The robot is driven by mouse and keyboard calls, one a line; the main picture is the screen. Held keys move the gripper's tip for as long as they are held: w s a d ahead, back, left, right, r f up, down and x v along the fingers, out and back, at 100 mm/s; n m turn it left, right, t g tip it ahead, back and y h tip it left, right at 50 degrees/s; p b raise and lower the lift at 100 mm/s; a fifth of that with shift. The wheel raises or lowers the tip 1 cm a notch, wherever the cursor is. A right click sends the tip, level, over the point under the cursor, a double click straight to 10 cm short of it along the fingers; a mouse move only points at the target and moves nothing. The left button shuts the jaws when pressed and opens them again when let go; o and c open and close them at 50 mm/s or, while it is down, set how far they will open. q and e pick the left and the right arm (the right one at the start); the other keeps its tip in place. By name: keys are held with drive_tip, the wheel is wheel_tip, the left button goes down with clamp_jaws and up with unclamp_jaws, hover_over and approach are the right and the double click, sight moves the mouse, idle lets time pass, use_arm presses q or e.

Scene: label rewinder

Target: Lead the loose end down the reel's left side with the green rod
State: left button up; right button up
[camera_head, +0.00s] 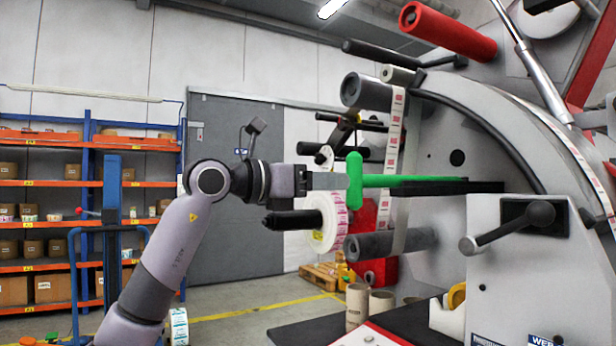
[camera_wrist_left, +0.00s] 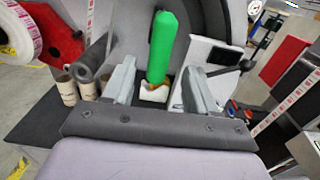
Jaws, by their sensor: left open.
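The green rod (camera_head: 405,182) lies level in the head view, with an upright green crossbar at its left end. My left gripper (camera_head: 335,180) points right at that crossbar. In the left wrist view my left gripper (camera_wrist_left: 158,82) is open, and the green rod (camera_wrist_left: 162,45) shows between and beyond its fingers, with gaps on both sides. The white label reel (camera_head: 328,222) is below the rod, partly behind my gripper and a dark bar; it also shows in the left wrist view (camera_wrist_left: 22,32). A strip of red-printed labels (camera_head: 395,130) hangs from the upper roller behind the rod. I cannot tell which part is the loose end.
A grey upper roller (camera_head: 366,92) and a grey lower roller (camera_head: 382,245) stick out from the machine (camera_head: 540,270). Cardboard cores (camera_head: 357,300) stand below. Free floor lies at lower left.

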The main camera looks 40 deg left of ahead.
sight(347, 164)
use_arm(q)
drive_tip(key=shift+p+x, duration=1.65)
drive_tip(key=shift+x, duration=1.25)
drive_tip(key=shift+w+d, duration=0.15)
drive_tip(key=shift+w, duration=0.3)
clamp_jaws()
drive_tip(key=shift+r+p, duration=0.95)
drive_tip(key=shift+p, duration=0.2)
drive_tip(key=shift+r+p, duration=0.6)
